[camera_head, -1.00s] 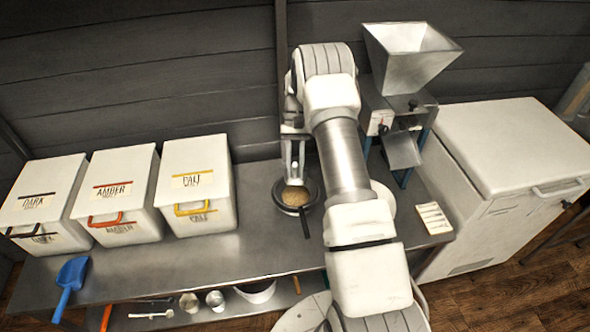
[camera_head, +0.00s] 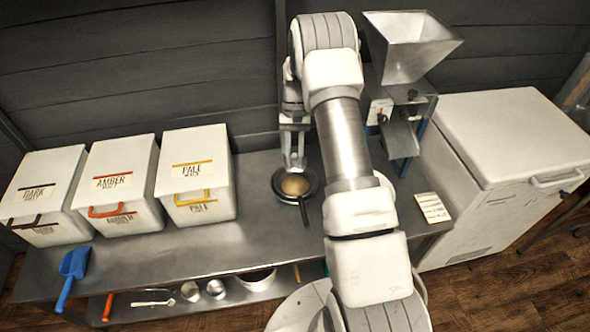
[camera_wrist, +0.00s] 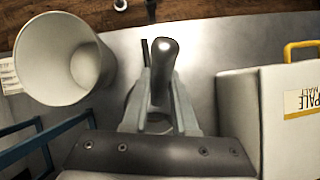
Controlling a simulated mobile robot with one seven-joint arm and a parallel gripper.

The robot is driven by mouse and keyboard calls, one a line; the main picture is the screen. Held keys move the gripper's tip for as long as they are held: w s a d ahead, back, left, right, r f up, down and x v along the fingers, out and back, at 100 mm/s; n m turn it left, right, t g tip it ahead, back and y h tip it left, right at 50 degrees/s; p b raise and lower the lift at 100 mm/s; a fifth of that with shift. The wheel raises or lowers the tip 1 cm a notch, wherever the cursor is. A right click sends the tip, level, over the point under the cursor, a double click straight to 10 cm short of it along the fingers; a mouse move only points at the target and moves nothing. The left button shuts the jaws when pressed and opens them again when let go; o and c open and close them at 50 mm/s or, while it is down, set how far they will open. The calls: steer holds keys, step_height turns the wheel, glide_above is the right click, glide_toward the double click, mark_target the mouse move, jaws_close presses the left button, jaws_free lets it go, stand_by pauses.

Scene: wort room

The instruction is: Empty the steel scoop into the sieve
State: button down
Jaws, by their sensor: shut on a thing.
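The sieve (camera_head: 281,196) is a dark round pan with a black handle on the steel bench, with pale tan grain in it. My gripper (camera_head: 293,166) is above the sieve's back part. In the wrist view my gripper (camera_wrist: 160,112) is shut on the steel scoop (camera_wrist: 163,58), whose rounded grey grip stands up between the fingers. The scoop's bowl is mostly hidden by the gripper in both views, so I cannot tell what is left in it. The sieve is mostly hidden in the wrist view.
Lidded white bins marked dark (camera_head: 45,190), amber (camera_head: 118,185) and pale (camera_head: 197,180) stand left. A mill (camera_head: 405,100) stands right of my arm. A white bucket (camera_wrist: 55,60) is nearby. A blue scoop (camera_head: 73,265) lies at the bench's left front. The front middle is clear.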

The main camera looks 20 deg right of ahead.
steer(key=t, duration=0.1)
steer(key=b, duration=0.1)
steer(key=t+h, duration=0.1)
steer(key=shift+s+a+r+t, duration=0.1)
steer(key=shift+s+r+t, duration=0.15)
steer(key=shift+r+t, duration=0.1)
steer(key=t+b, duration=0.1)
steer(key=b, duration=0.1)
steer(key=t+h+b, duration=0.1)
steer(key=shift+s+a+r+b, duration=0.1)
steer(key=shift+s+r+b, duration=0.15)
steer(key=shift+b, duration=0.1)
steer(key=t+b, duration=0.1)
steer(key=b, duration=0.1)
steer(key=t+h+b, duration=0.1)
steer(key=t+b, duration=0.1)
steer(key=shift+s+a+r, duration=0.1)
steer(key=shift+s+r, duration=0.05)
steer(key=shift+r, duration=0.25)
steer(key=shift+r+t+h+b, duration=0.25)
steer(key=shift+r+h+b, duration=0.1)
steer(key=shift+h+b, duration=0.1)
